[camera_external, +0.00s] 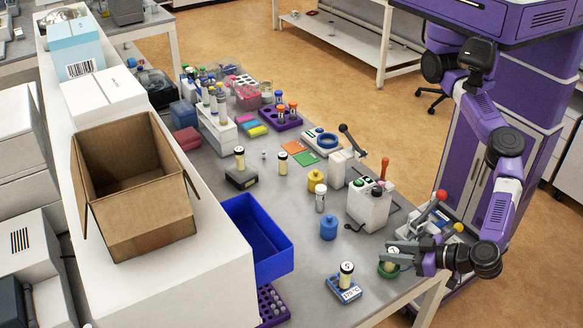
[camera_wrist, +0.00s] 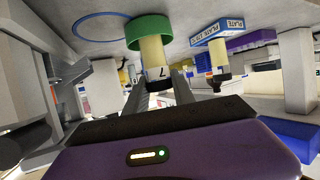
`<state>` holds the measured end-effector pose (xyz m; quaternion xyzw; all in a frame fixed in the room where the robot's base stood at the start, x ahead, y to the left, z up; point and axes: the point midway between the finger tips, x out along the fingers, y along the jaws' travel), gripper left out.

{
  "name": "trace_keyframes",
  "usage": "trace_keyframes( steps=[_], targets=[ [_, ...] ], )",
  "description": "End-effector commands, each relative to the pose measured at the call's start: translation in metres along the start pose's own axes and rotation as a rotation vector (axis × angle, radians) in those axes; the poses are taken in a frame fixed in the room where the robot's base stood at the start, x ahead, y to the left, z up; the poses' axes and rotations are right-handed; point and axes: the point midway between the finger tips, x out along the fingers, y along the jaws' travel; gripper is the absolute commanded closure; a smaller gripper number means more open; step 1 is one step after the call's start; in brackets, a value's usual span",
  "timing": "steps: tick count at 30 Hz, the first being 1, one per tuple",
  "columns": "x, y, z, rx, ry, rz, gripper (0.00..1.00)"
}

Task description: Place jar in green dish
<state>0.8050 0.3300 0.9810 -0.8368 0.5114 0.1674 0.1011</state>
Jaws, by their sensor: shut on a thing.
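A cream jar with a dark lid and a "7" on its label (camera_wrist: 155,60) is between the fingers of my gripper (camera_wrist: 160,88), which is shut on it. In the external view the jar (camera_external: 390,256) shows beside my gripper (camera_external: 394,255) at the table's near right corner. The green dish (camera_external: 389,271) is directly under the jar; its rim surrounds the jar's base. In the wrist view, which looks upside down, the green dish (camera_wrist: 149,27) also meets the jar's base. I cannot tell whether the jar rests fully on the dish floor.
A similar jar (camera_external: 347,274) stands on a blue labelled plate (camera_external: 343,290) to the left. A blue bin (camera_external: 258,232) is farther left.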

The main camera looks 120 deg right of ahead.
Motion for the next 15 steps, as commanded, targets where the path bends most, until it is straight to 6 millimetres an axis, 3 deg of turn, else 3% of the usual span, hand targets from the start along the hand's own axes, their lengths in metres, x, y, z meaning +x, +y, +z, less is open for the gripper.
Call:
trace_keyframes(
  steps=[2,3,5,15],
  targets=[
    [0.0015,0.0001,0.003,0.0,0.001,0.0,1.0],
    [0.001,0.0001,0.0021,0.0,0.0,0.0,0.62],
    [0.001,0.0001,0.002,0.0,0.0,0.0,0.5],
    [0.0004,0.0001,0.0007,0.0,0.0,0.0,0.48]
  ],
)
